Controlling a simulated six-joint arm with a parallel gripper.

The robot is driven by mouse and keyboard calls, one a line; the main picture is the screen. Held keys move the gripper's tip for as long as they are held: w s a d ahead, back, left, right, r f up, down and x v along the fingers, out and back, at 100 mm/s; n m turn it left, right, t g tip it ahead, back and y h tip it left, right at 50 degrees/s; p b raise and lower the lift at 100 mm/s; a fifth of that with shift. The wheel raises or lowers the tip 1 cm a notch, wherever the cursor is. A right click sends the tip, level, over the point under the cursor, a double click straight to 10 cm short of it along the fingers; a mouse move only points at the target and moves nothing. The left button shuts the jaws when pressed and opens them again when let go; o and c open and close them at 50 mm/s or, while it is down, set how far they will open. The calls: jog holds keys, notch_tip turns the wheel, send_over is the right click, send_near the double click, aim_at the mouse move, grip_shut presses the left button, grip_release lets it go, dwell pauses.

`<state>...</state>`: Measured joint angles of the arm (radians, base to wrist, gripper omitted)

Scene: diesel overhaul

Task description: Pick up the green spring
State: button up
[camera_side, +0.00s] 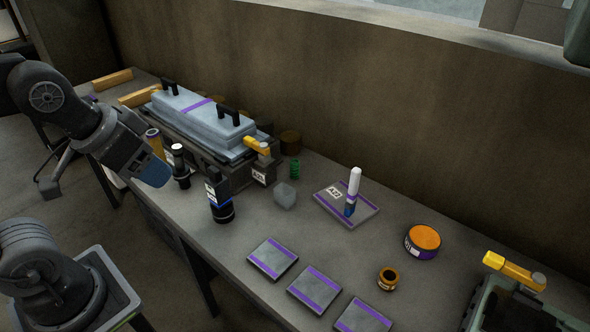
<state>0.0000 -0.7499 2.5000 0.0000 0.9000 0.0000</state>
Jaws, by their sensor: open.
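The green spring (295,168) stands upright on the bench, small, right of the engine block's end and behind a small clear cube-shaped cup (285,195). My gripper (60,190) is at the far left of the side view, beyond the bench's front edge and well away from the spring. It is open, and nothing shows between its fingers. Part of it is hidden by the dark arm housing.
The engine block with its grey-blue cover (205,118) and yellow-handled clamp (257,146) stands left of the spring. A dark bottle (221,207) stands in front. A plate with a white-blue tube (353,190) is to the right. Several flat plates (273,258) lie near the front edge.

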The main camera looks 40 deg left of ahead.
jog(key=w+r+n+g, duration=0.1)
jog(key=w+r+n, duration=0.15)
jog(key=w, duration=0.75)
jog(key=n+g+y, duration=0.1)
jog(key=n+g, duration=0.2)
jog(key=n, duration=0.1)
send_over(295, 161)
jog(key=s+d, duration=0.1)
jog(key=s, duration=0.1)
notch_tip(295, 161, down, 18)
jog(key=f, duration=0.2)
jog(key=w+f, duration=0.1)
jog(key=f, duration=0.5)
jog(key=shift+w+a, duration=0.25)
jog(key=shift+w, duration=0.05)
jog(key=shift+w+a+f, duration=0.15)
jog(key=shift+a+f, duration=0.05)
jog(key=shift+f, duration=1.1)
jog(key=shift+w+a+f, duration=0.1)
jog(key=shift+a+f, duration=0.05)
jog(key=shift+f, duration=1.15)
jog(key=c, duration=1)
